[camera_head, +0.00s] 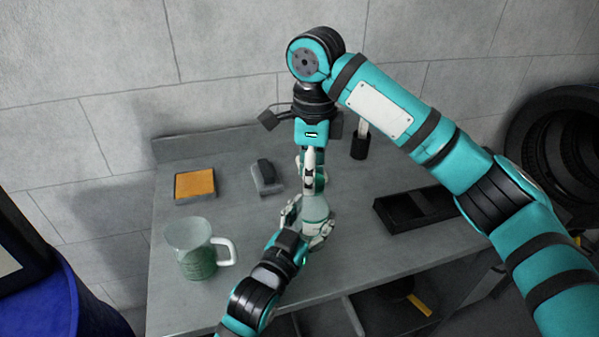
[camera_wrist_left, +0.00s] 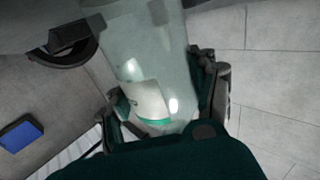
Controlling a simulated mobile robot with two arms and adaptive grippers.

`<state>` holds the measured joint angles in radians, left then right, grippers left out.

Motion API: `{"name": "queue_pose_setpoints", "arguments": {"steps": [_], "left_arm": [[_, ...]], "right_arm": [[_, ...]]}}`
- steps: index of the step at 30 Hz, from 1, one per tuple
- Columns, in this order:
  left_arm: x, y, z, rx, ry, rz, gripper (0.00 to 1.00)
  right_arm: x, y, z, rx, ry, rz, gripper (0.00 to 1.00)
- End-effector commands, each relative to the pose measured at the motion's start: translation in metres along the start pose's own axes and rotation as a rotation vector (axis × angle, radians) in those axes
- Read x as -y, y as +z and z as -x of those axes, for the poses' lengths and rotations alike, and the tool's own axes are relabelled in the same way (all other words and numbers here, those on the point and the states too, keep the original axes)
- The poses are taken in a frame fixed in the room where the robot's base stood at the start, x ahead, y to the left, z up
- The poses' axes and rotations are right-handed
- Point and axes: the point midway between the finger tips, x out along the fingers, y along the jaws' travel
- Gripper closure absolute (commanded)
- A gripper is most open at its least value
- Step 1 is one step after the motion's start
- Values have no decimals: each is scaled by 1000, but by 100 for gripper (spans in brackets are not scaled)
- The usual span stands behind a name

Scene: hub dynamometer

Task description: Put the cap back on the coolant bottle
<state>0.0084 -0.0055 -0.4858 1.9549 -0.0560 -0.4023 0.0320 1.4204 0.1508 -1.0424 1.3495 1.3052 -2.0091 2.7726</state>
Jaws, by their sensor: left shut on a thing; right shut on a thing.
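The coolant bottle (camera_head: 315,209) is pale, translucent and about upright over the workbench. My left gripper (camera_head: 307,228) is shut around its body from the front. In the left wrist view the bottle (camera_wrist_left: 150,50) shows a white label with a green stripe, between the fingers of my left gripper (camera_wrist_left: 165,95). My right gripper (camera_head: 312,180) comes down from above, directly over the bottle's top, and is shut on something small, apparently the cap. Its fingers hide the cap and the bottle's mouth, so I cannot tell whether the cap touches the neck.
A measuring jug (camera_head: 192,252) stands at the front left of the grey workbench (camera_head: 250,262). An orange-topped pad (camera_head: 195,184) and a grey block with a dark handle (camera_head: 267,177) lie behind. A black tray (camera_head: 412,210) is at right. A blue drum (camera_head: 62,308) stands at lower left.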

Motion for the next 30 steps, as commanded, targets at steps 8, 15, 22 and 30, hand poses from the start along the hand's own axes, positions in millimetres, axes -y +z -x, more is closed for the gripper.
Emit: {"name": "queue_pose_setpoints", "arguments": {"steps": [8,15,22,30], "left_arm": [[1,2,0,5,-2,1,100],[1,2,0,6,-2,1,100],[1,2,0,5,-1,1,100],[0,2,0,4,-1,1,100]], "right_arm": [[-1,1,0,1,6,-217,74],[-1,2,0,2,6,-215,74],[0,1,0,2,4,-216,41],[1,0,5,2,0,-218,41]]}}
